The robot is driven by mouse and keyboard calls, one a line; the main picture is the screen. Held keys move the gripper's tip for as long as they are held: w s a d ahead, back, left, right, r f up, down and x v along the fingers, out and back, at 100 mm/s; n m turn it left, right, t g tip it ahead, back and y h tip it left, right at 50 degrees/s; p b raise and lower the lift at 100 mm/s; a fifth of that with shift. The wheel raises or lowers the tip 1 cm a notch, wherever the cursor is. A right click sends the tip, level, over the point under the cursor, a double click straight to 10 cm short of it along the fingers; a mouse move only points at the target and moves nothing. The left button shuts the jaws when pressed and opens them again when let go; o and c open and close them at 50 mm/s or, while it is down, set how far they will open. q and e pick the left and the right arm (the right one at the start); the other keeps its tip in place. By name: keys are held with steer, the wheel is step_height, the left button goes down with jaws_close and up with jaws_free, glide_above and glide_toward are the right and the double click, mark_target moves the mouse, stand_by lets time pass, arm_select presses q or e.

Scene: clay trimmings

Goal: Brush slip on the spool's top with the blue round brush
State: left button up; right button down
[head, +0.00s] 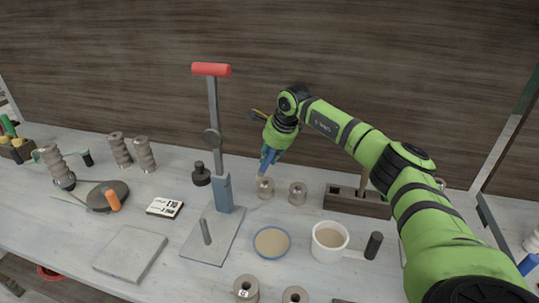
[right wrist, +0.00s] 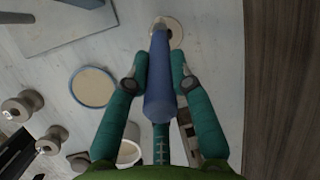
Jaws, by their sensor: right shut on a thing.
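My right gripper (head: 270,152) is shut on the blue round brush (head: 267,162), whose handle slants down from the fingers. The brush also shows in the right wrist view (right wrist: 159,75) between my teal fingers (right wrist: 158,78). A small metal spool (head: 265,188) stands upright right under the brush. Its pale round top (right wrist: 174,35) shows around the brush's far end in the right wrist view. I cannot tell whether the bristles touch it. A blue-rimmed dish (head: 288,249) of tan slip lies nearer the front; it also shows in the wrist view (right wrist: 72,92). My left gripper is out of view.
Another spool (head: 298,193) stands just right of the first. A tall press with a red handle (head: 211,69) stands to the left. A cream mug (head: 330,241) of tan liquid and a dark wooden block (head: 345,204) are on the right. Two spools (head: 246,289) stand in front.

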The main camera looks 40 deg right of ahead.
steer(key=shift+f, duration=0.5)
steer(key=shift+r, duration=0.2)
stand_by(0.5)
steer(key=shift+r, duration=0.2)
steer(key=shift+s+d+r, duration=0.15)
steer(key=shift+s+d, duration=0.05)
steer(key=shift+s, duration=0.9)
steer(key=shift+f, duration=0.55)
steer(key=shift+r, duration=0.1)
stand_by(0.5)
